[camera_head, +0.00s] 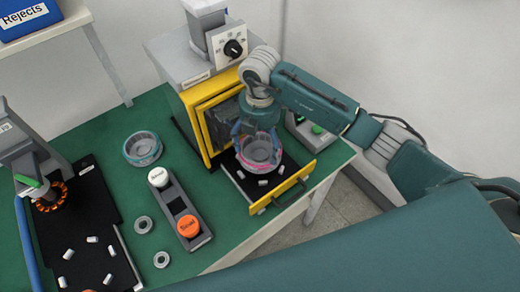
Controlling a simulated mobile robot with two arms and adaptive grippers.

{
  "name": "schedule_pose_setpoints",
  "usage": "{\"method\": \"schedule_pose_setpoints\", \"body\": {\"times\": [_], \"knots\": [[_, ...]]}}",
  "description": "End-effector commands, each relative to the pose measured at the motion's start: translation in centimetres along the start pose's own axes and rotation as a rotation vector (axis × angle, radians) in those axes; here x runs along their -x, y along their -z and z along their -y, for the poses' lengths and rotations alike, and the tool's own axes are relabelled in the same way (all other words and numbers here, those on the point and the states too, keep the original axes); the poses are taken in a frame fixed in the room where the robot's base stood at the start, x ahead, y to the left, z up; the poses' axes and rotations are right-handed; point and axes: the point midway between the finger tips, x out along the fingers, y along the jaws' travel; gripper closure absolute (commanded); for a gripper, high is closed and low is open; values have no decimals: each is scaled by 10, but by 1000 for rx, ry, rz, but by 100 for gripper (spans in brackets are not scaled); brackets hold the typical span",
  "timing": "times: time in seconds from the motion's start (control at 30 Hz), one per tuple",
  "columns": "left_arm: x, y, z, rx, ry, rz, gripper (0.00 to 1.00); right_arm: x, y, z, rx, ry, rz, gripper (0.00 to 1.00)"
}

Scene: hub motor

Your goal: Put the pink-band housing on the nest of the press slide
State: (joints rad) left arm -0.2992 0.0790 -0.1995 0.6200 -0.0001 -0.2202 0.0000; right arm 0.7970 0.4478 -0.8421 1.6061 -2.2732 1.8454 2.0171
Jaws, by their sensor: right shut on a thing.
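The pink-band housing (259,151) is a grey, round, open cup with a pink band low on its side. My right gripper (257,135) reaches down from above and is shut on it, with blue fingers at its rim. The housing is at the press slide (290,185), a black plate with a yellow front and handle, drawn out of the yellow-framed press (207,110). The nest is hidden under the housing. I cannot tell whether the housing rests on it or is held just above. My left gripper is not in view.
Several small white pieces lie on the slide around the housing. A teal-band housing (142,148) stands on the green table (115,185). A grey holder with white and orange caps (188,226) and two rings lie nearby. A black mat (70,225) is at left.

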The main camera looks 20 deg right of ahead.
Motion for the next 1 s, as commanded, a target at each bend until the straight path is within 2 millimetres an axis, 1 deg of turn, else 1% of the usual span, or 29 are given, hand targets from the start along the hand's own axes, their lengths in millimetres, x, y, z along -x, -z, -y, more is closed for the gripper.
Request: {"method": "schedule_pose_setpoints", "body": {"times": [0.07,0.2,0.3,0.7,0.73,0.77,0.8,1.0], "knots": [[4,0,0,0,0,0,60,-7,0,1,0,2,0,60],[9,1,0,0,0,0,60,-27,0,1,0,2,-1,60],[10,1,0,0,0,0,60,-37,0,0,1,0,0,60],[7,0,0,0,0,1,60,-44,0,0,2,-2,0,60],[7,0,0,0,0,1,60,-44,0,0,1,0,0,9],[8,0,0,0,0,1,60,-44,0,0,1,0,0,3],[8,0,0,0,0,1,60,-44,0,0,1,1,0,0],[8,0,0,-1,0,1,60,-44,0,1,1,1,0,0]]}}
